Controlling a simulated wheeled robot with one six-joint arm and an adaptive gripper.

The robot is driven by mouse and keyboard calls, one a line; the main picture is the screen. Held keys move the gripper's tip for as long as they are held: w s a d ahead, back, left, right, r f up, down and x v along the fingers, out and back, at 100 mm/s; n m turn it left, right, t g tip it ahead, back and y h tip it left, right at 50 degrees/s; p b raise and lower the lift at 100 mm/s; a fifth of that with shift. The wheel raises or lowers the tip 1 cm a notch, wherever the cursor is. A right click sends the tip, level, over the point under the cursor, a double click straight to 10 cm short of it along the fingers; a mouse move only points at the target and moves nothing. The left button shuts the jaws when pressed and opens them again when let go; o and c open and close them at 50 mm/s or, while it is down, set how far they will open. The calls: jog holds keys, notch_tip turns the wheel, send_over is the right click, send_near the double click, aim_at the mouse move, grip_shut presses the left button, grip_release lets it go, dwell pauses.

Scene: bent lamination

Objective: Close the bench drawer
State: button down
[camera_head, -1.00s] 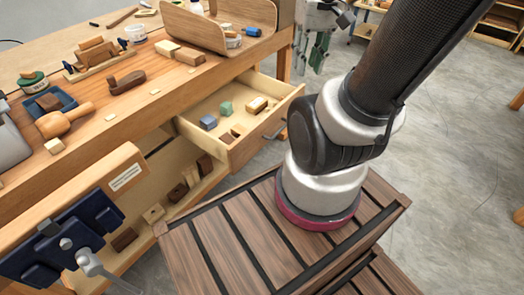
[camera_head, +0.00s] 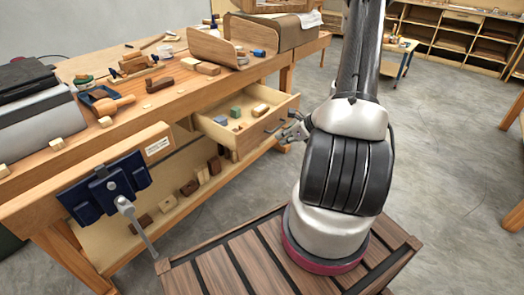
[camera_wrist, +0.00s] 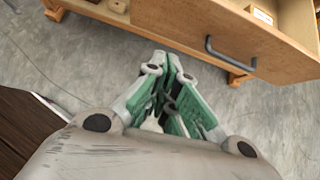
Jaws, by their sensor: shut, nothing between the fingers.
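The bench drawer (camera_head: 250,138) stands pulled out of the workbench (camera_head: 180,92). Small blocks lie inside it, among them a green block (camera_head: 236,113), a blue block (camera_head: 220,121) and a tan block (camera_head: 261,110). My gripper (camera_head: 292,131) is beside the drawer front, partly hidden behind my arm in the head view. In the wrist view my gripper (camera_wrist: 172,58) is shut and empty, with green-sided fingers over the floor. The drawer front (camera_wrist: 185,25) and its dark handle (camera_wrist: 230,56) lie beyond and to the right of the fingertips, apart from them.
A blue vise (camera_head: 108,190) with a metal handle sticks out at the bench's front left. Several blocks rest on the lower shelf (camera_head: 190,188). Tools and a curved wooden form (camera_head: 212,45) sit on the benchtop.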

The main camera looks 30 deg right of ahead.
jog(key=shift+m+h, duration=0.3)
jog(key=shift+m, duration=0.2)
jog(key=shift+w+r+x, duration=0.35)
jog(key=shift+w+x, duration=0.05)
jog(key=shift+x, duration=1.8)
jog(key=shift+w+r+x, duration=0.4)
jog(key=shift+x, duration=1.85)
jog(key=shift+w+r+x, duration=0.35)
jog(key=shift+w+x, duration=0.05)
jog(key=shift+x, duration=1.8)
jog(key=shift+w, duration=0.1)
